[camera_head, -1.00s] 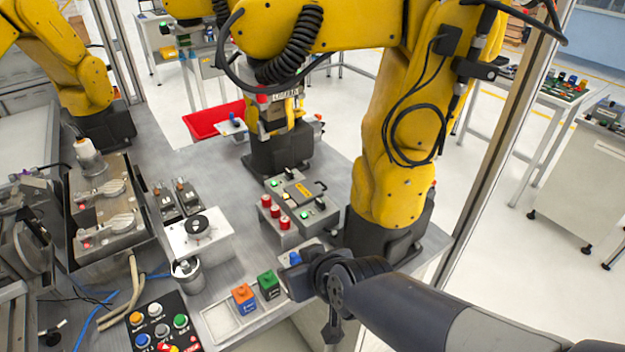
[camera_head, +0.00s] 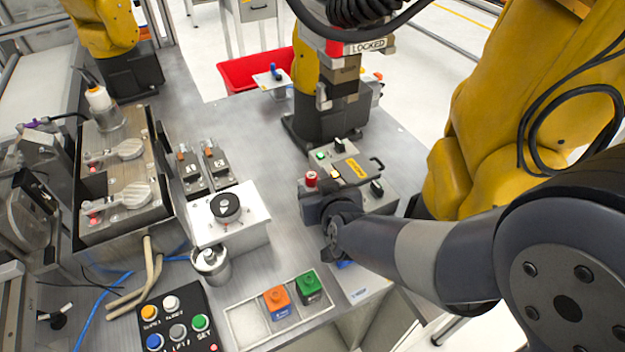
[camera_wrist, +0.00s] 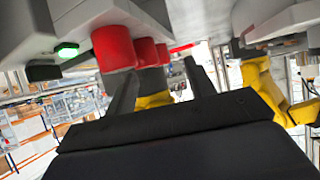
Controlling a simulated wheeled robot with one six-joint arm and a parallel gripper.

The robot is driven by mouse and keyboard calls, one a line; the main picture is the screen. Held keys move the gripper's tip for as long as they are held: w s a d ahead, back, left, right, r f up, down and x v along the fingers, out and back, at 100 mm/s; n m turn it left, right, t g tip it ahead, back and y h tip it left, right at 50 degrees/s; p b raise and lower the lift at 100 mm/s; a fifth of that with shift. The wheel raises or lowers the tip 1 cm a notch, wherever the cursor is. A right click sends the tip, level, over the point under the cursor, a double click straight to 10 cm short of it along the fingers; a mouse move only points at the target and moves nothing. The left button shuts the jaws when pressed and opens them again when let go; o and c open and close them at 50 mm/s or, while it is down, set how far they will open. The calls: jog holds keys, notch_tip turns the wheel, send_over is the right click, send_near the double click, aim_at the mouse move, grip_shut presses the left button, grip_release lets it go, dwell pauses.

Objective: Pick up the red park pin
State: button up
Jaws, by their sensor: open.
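Red pins stand in a row on a grey block beside the yellow robot arm's base. In the head view one red pin (camera_head: 311,179) shows; my arm covers the others' place. The wrist view, which looks inverted, shows three red pins: a near one (camera_wrist: 114,48), a middle one (camera_wrist: 147,53) and a far one (camera_wrist: 163,53). I cannot tell which is the park pin. My gripper (camera_wrist: 160,74) is open, with dark fingers spread below the pins in that view. The middle and far pins appear between the fingers; I see no grip. The fingertips are hidden in the head view.
A grey control box (camera_head: 350,170) with a yellow label and black handle stands behind the pins. The large yellow arm (camera_head: 480,150) is close on the right. A white tray (camera_head: 250,322) with orange and green blocks lies in front. A button panel (camera_head: 180,318) is front left.

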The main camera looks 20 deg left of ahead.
aim_at(313, 178)
jog(key=shift+r+p+x, duration=0.15)
jog(key=shift+p+x, duration=0.05)
jog(key=shift+x, duration=1.15)
jog(key=shift+r+p+x, duration=0.15)
jog(key=shift+p+x, duration=0.05)
jog(key=shift+x, duration=1.1)
jog(key=shift+w, duration=0.15)
jog(key=shift+c, duration=0.2)
jog(key=c, duration=1)
notch_tip(313, 178, up, 10)
jog(key=p, duration=0.3)
